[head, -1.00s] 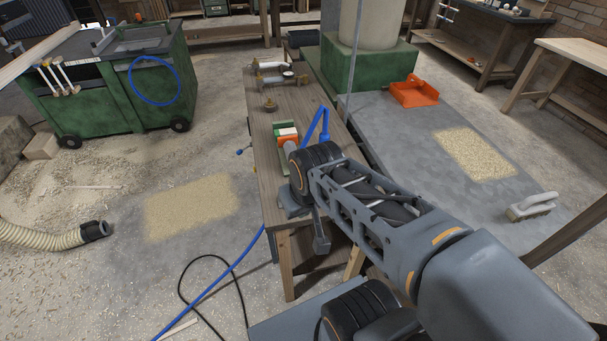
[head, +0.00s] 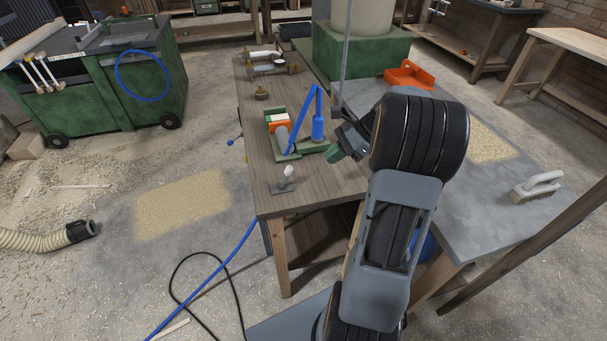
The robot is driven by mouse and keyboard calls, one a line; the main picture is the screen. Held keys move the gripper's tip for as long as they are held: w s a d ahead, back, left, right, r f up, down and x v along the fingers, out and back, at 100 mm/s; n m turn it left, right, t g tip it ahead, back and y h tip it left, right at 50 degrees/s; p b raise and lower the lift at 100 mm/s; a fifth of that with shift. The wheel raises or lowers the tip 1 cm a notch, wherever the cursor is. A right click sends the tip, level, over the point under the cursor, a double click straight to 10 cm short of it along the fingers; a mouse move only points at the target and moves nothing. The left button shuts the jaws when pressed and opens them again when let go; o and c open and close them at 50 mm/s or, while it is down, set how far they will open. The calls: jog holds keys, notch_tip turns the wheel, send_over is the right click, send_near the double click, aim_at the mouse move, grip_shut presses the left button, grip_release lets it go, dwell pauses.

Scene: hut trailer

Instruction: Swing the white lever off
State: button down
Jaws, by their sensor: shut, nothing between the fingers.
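The small white lever (head: 288,171) stands up from a grey base (head: 284,187) near the front edge of the wooden bench (head: 315,194). Its knob points upward, and its exact tilt is too small to tell. My gripper (head: 334,154) is shut and empty. It hangs to the right of the lever and a little farther back, clear of it, over the right part of the bench. My wrist and arm cover part of the bench's right side.
Behind the lever stand a green and orange fixture (head: 280,127) and a blue hose (head: 318,125) with a thick blue end. Clamps (head: 275,68) lie at the bench's far end. A grey upright pole (head: 347,45) rises behind my gripper. The bench front is mostly bare.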

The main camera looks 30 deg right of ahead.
jog(key=d+m, duration=0.1)
jog(key=d+f+m+t+y, duration=0.1)
jog(key=d, duration=0.1)
jog(key=d+f+m, duration=0.1)
jog(key=d, duration=0.1)
jog(key=shift+w+t+y+b, duration=0.25)
jog(key=shift+t+y+b, duration=0.05)
send_near(286, 176)
jog(key=f, duration=0.3)
jog(key=w+f, duration=0.1)
jog(key=shift+d+f+b, duration=0.25)
jog(key=shift+d+b, duration=0.05)
jog(key=shift+b, duration=0.1)
jog(key=shift+w+a+r, duration=0.15)
jog(key=shift+a+r, duration=0.05)
jog(key=shift+a, duration=0.25)
jog(key=shift+w+a+r, duration=0.15)
jog(key=shift+w+a, duration=0.05)
jog(key=shift+a, duration=0.3)
jog(key=shift+w+a+r, duration=0.1)
jog(key=shift+w+a, duration=0.05)
jog(key=shift+a, duration=0.2)
jog(key=shift+w+a+r, duration=0.1)
jog(key=shift+w+a, duration=0.05)
jog(key=shift+a, duration=0.25)
jog(key=shift+d, duration=0.1)
